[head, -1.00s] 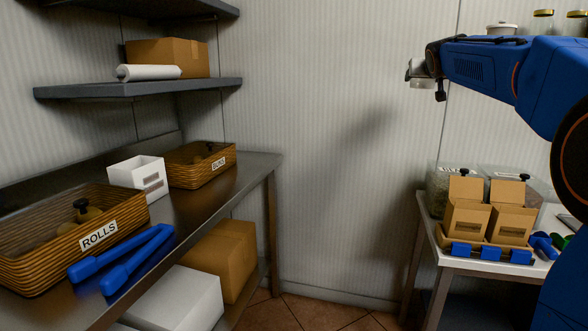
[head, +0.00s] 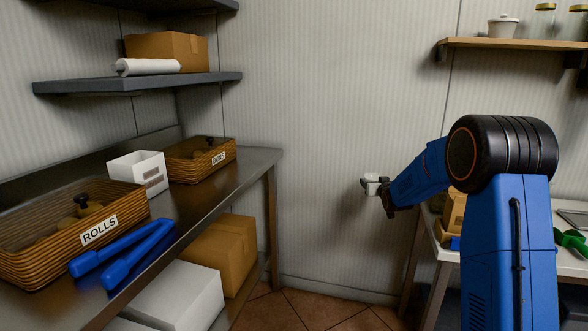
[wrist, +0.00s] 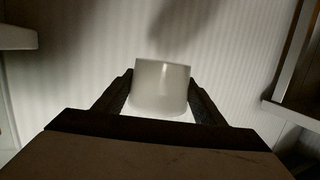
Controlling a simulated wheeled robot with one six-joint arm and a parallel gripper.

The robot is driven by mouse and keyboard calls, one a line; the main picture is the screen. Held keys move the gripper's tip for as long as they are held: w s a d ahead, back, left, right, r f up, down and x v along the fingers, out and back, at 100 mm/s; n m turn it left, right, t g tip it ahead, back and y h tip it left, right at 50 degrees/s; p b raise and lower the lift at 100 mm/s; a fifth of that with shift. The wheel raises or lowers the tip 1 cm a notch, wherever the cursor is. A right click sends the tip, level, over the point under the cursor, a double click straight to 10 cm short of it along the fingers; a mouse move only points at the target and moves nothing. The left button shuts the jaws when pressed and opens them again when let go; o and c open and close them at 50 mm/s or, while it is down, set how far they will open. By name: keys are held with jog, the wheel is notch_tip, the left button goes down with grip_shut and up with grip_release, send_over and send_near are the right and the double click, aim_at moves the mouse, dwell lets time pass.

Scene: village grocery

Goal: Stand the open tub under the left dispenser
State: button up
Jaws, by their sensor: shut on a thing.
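My gripper (head: 380,190) is shut on a small pale tub (head: 371,182) and holds it in the air in front of the back wall, left of the right-hand table. In the wrist view the tub (wrist: 160,88) sits between the two dark fingers, whitish and tapered. Its opening cannot be made out clearly. I cannot pick out the left dispenser in the current views; my blue arm hides much of the right-hand table (head: 447,254).
On the left, a metal bench holds a rolls basket (head: 110,241), blue tongs (head: 122,252), a white box (head: 140,174) and a second basket (head: 203,165). A wooden shelf (head: 515,43) carries a lidded pot and jars. A green scoop (head: 570,240) lies at the right.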

jog(key=s+a+f, duration=0.2)
jog(key=s+f, duration=0.2)
jog(key=f, duration=0.8)
jog(key=s+a+f, duration=0.1)
jog(key=s+f, duration=0.3)
jog(key=f, duration=0.8)
jog(key=s+a+f, duration=0.1)
jog(key=s+f, duration=2)
jog(key=f, duration=0.1)
jog(key=shift+s, duration=0.15)
jog(key=shift+a, duration=0.2)
